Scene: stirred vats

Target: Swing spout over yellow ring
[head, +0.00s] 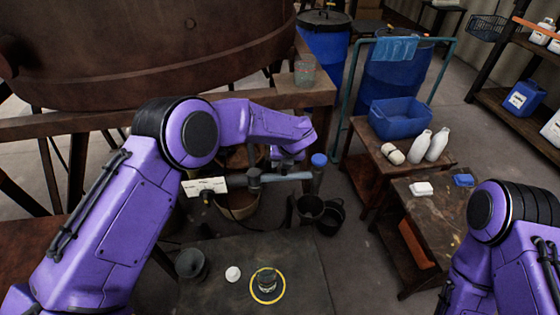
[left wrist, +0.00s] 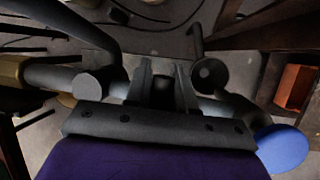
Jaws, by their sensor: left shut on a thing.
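The spout is a grey pipe (head: 285,177) that runs sideways from a valve body with a white tag (head: 205,186). At its right end stands an upright tube with a blue cap (head: 319,160); the cap also shows in the left wrist view (left wrist: 283,148). My left gripper (head: 284,168) is shut on the spout between the valve and the capped end; the exact grip is partly hidden. The yellow ring (head: 281,294) lies on the dark table at the bottom, around a small dark object (head: 267,281). The spout's end is beyond the ring and to its right. My right gripper is out of view.
A small white object (head: 233,274) and a dark pot (head: 191,264) are left of the ring. Dark buckets (head: 330,219) stand on the floor below the spout's end. A rusty vat (head: 150,50) fills the upper left. Side tables with white bottles (head: 437,145) stand right.

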